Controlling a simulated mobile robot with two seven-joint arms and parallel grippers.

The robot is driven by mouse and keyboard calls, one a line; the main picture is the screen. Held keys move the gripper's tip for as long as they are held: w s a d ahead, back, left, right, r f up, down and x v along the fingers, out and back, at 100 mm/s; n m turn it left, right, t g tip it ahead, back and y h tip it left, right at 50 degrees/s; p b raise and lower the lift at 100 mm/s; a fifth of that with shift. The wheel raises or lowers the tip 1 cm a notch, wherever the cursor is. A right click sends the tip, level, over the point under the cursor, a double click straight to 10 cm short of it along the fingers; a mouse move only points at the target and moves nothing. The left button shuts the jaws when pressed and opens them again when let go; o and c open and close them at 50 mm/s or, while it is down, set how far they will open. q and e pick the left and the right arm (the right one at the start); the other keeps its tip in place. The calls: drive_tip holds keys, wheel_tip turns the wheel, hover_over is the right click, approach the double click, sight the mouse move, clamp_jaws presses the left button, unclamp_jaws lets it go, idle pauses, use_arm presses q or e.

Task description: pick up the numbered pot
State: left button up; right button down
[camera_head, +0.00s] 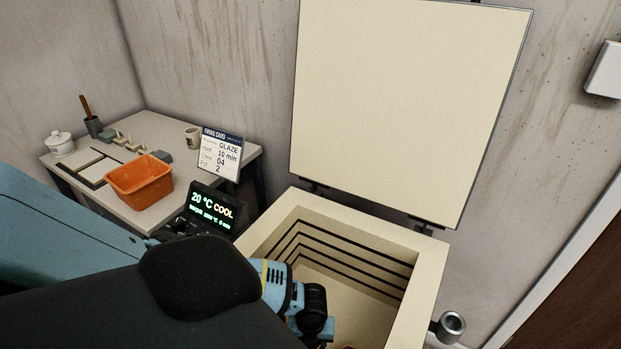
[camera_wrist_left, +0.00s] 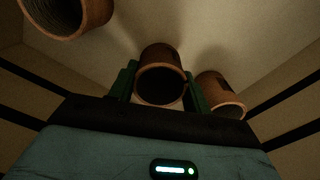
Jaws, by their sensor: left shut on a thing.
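My left gripper (camera_wrist_left: 162,86) is inside the kiln (camera_head: 427,275), its two green fingers on either side of a brown clay pot (camera_wrist_left: 160,58). It is shut on this pot, whose dark open mouth faces the wrist camera. A second pot (camera_wrist_left: 82,15) is at the upper left of the wrist view, and a third pot (camera_wrist_left: 222,98) is just right of the gripper. I cannot read a number on any pot. In the head view my left arm reaches into the kiln, and its fingers are hidden. My right gripper is not in view.
The kiln lid (camera_head: 410,105) stands open. A firing card (camera_head: 221,153) reads "Pot 2", and a display (camera_head: 211,207) reads 20 °C COOL. An orange bin (camera_head: 139,183) sits on the table (camera_head: 236,152) at left. The kiln walls close around my gripper.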

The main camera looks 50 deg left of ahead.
use_arm(q)
wheel_tip(320, 180, up, 8)
drive_tip(key=p, duration=0.1)
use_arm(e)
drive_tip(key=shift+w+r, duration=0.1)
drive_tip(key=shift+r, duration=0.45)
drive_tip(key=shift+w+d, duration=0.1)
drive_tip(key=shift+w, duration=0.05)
